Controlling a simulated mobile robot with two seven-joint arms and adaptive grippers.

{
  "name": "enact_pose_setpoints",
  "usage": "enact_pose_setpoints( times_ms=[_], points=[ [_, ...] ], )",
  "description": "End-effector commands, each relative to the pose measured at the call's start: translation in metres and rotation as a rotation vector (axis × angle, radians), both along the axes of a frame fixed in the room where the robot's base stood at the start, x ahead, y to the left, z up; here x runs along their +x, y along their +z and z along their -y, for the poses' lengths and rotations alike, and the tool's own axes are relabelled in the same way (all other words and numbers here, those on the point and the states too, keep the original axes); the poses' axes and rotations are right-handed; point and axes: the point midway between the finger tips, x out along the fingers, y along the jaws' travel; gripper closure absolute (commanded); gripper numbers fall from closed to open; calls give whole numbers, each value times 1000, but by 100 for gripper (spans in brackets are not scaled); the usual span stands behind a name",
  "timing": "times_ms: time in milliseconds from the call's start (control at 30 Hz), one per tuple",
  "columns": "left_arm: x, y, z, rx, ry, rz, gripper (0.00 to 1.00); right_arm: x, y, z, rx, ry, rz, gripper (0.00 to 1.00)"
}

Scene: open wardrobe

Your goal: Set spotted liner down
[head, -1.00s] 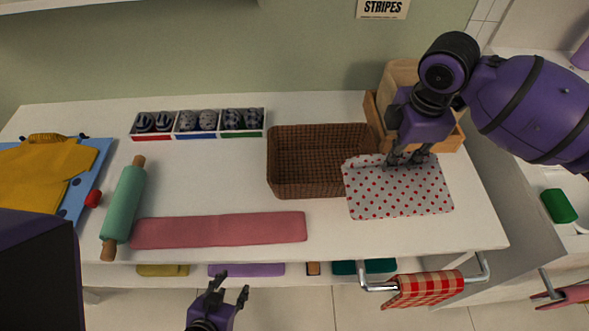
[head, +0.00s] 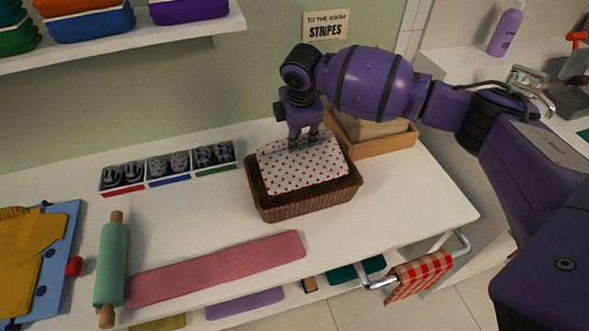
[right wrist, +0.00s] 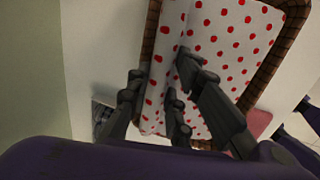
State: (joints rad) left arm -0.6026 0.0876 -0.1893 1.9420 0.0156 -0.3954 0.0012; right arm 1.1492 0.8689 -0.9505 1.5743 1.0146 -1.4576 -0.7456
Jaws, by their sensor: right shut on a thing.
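The spotted liner (head: 310,169), white with red dots, is over the brown wicker basket (head: 300,207), covering most of its opening. My right gripper (head: 304,143) is shut on the liner near its back edge. In the right wrist view the liner (right wrist: 225,45) lies within the basket's rim (right wrist: 268,68), and the fingers of my right gripper (right wrist: 172,97) pinch a fold of it. I cannot tell whether the liner touches the basket floor. My left gripper is out of view.
A wooden crate (head: 385,144) stands behind the basket to the right. A tray of rolled socks (head: 168,168) is at left. A pink strip (head: 215,268) and a green rolling pin (head: 111,262) lie in front and left. The table's right end is clear.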

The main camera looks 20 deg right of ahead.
Motion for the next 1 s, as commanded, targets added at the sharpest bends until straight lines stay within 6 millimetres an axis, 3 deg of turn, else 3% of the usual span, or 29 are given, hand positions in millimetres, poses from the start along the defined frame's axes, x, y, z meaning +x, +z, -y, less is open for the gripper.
enact_pose_setpoints(
  times_ms=[100,267,500,933,967,1000],
  points=[
    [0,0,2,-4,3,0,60,-1,-22,-1,0,1,-3,100],
    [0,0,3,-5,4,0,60,-1,-37,0,0,1,-2,100],
    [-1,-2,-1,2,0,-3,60,-1,-75,0,-1,1,-3,100],
    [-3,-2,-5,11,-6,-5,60,-1,-83,0,-1,2,-1,100],
    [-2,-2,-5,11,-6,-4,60,0,-83,0,-1,2,-1,78],
    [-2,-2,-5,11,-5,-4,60,0,-82,0,-1,2,-1,73]
  ],
)
